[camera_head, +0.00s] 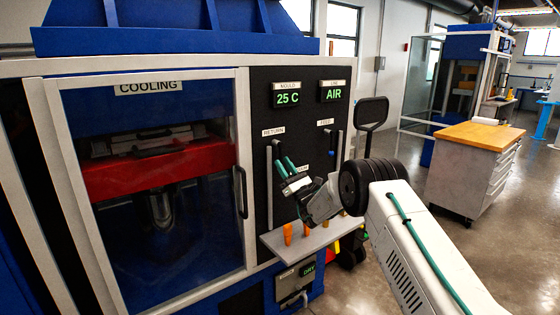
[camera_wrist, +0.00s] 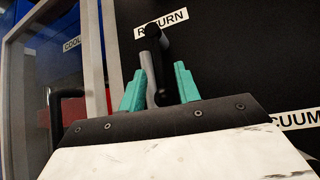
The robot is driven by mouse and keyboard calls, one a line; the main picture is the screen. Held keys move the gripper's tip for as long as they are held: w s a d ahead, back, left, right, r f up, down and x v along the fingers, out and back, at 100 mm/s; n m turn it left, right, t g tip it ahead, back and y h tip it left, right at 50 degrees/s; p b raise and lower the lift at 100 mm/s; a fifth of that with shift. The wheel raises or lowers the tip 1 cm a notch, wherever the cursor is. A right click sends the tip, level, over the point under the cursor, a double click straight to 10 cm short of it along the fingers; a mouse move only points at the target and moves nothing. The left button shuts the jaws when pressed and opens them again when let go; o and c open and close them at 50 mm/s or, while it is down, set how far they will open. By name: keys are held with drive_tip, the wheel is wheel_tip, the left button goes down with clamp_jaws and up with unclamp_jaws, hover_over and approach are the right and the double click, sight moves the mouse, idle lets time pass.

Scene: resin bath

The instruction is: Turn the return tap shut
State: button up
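The return tap (camera_wrist: 162,68) is a black lever under the RETURN label (camera_wrist: 161,23) in the wrist view. It runs down from a round black hub, in front of a grey pipe (camera_wrist: 146,45). In the head view the RETURN label (camera_head: 273,132) is on the black panel, and the tap is small and hard to make out. My gripper (camera_head: 284,167) has teal fingers and is at the panel just below that label. In the wrist view my gripper (camera_wrist: 160,88) is open, with one finger on each side of the lever. Gaps show, and I cannot tell whether either finger touches it.
The FEED label (camera_head: 325,122) and its pipe are to the right. A grey shelf (camera_head: 313,238) with orange objects juts out below my gripper. The COOLING cabinet door, with its black handle (camera_head: 240,192), is to the left. A wood-topped cabinet (camera_head: 487,135) stands off to the right.

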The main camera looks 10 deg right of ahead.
drive_tip(key=v, duration=0.4)
drive_tip(key=shift+s+d+f, duration=0.15)
drive_tip(key=shift+s+f, duration=0.05)
